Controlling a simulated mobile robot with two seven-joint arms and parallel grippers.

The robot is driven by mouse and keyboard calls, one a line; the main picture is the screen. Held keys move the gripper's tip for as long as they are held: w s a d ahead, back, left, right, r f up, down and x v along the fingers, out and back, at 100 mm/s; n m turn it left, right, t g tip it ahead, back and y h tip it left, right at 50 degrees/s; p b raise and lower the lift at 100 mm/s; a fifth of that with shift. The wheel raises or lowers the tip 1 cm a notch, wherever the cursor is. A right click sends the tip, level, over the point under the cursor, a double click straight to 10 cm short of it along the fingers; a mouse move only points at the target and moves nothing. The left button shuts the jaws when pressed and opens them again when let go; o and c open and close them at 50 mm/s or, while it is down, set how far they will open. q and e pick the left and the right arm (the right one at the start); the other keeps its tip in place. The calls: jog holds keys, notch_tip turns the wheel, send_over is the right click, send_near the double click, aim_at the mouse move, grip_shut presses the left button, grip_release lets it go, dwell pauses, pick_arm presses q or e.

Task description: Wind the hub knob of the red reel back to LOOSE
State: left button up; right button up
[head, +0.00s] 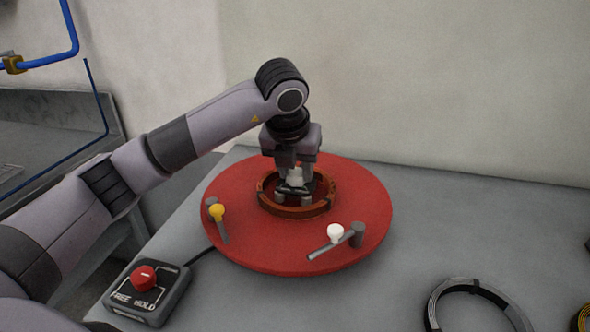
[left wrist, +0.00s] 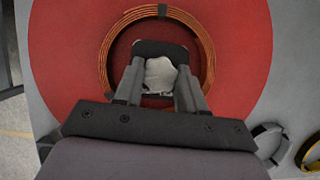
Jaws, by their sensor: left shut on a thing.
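The red reel (head: 240,245) is a round red disc lying flat on the grey table. A copper coil (head: 297,211) sits around its middle, and both also show in the left wrist view, the reel (left wrist: 60,50) and the coil (left wrist: 205,45). My left gripper (head: 295,187) points straight down inside the coil and is shut on the pale hub knob (left wrist: 160,76). In the left wrist view its two fingers sit on either side of the knob. Any marking by the knob, such as LOOSE, is not readable. My right gripper is not in view.
On the reel's rim are a yellow-knobbed lever (head: 217,212) and a white-knobbed lever (head: 335,233). A box with a red knob marked FREE and HOLD (head: 148,290) stands at front left. A dark ring-shaped coil (head: 475,290) lies at front right.

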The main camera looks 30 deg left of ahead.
pick_arm(q)
jog(key=shift+n+y, duration=0.5)
jog(key=shift+n, duration=0.7)
jog(key=o, duration=1.1)
jog(key=shift+c, duration=0.2)
jog(key=v, duration=0.7)
jog(key=shift+r, duration=0.2)
